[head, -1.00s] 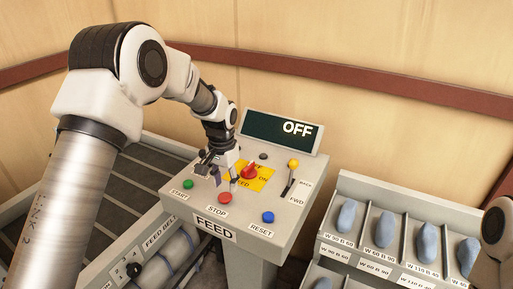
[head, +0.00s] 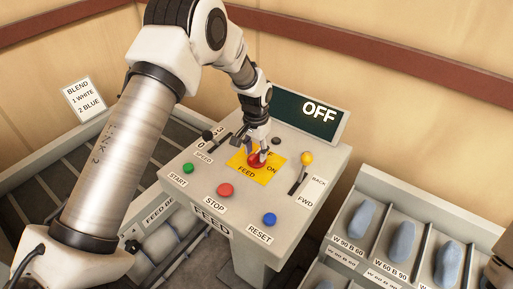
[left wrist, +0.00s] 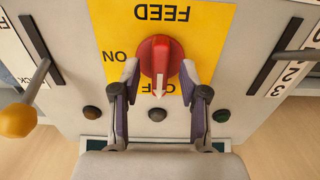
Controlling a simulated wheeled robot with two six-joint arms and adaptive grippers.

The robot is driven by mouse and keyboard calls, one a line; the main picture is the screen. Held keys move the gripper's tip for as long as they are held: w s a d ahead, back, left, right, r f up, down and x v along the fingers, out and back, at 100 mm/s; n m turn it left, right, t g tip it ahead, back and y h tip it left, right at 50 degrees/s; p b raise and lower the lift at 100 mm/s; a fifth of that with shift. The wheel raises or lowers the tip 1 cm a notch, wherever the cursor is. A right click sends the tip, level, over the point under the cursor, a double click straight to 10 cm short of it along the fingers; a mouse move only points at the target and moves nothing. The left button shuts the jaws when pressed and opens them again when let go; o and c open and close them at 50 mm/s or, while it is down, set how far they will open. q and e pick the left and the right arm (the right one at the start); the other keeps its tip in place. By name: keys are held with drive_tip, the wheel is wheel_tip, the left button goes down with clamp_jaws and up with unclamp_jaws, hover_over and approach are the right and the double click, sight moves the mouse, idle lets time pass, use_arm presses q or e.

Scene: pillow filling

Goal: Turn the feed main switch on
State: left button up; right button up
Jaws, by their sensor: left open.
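The feed main switch is a red rotary knob (head: 257,161) on a yellow plate (head: 239,159) of the control panel. In the left wrist view the knob (left wrist: 155,52) has a white arrow pointing at the OFF lettering. The ON word stands to its left there. The panel display (head: 290,113) reads OFF. My left gripper (head: 260,151) is at the knob from above. In the left wrist view its open fingers (left wrist: 159,75) straddle the knob's pointer end, with small gaps visible. My right gripper is out of view.
Green START (head: 187,168), red STOP (head: 225,190) and blue RESET (head: 269,219) buttons line the panel's front. A yellow-knobbed lever (head: 306,158) stands right of the switch and a black-knobbed speed lever (head: 208,135) left. A bin rack (head: 368,174) is at the right.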

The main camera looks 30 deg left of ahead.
use_arm(q)
drive_tip(key=shift+w+f, duration=0.45)
drive_tip(key=shift+f, duration=0.4)
drive_tip(key=shift+s+r, duration=0.1)
drive_tip(key=shift+s, duration=0.25)
clamp_jaws()
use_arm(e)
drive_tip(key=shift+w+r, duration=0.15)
